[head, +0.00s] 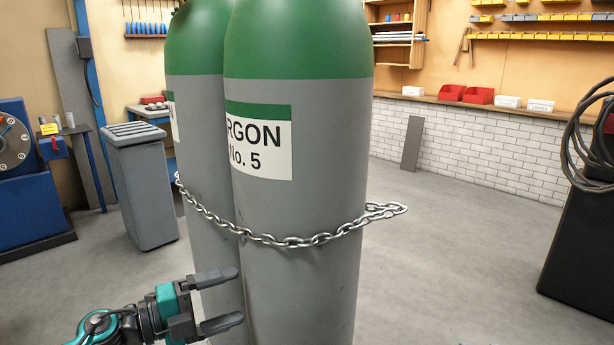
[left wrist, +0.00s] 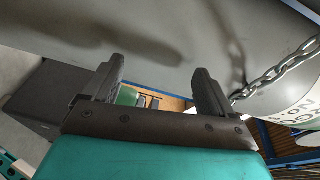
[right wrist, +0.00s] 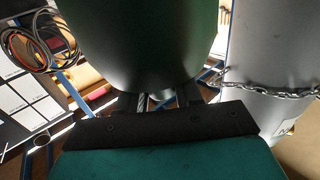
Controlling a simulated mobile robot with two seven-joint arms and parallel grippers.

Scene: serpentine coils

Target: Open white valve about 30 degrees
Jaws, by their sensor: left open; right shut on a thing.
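Two tall gas cylinders stand side by side in the head view, the front one (head: 295,200) grey with a green top and an "ARGON No. 5" label. Their upper ends are cut off, and no white valve shows clearly. My left gripper (head: 238,297) is open and empty, low in front of the cylinders; its spread fingers also show in the left wrist view (left wrist: 160,66). My right gripper (right wrist: 165,99) shows only in the right wrist view, close to a dark green rounded surface (right wrist: 140,40). It is shut on a small pale part (right wrist: 161,95), mostly hidden, which I cannot identify.
A steel chain (head: 290,241) hangs around the cylinders. A grey bin (head: 143,190) and a blue machine (head: 25,195) stand at left. A dark cabinet with coiled cable (head: 585,235) stands at right. The floor (head: 440,250) between cylinders and cabinet is clear.

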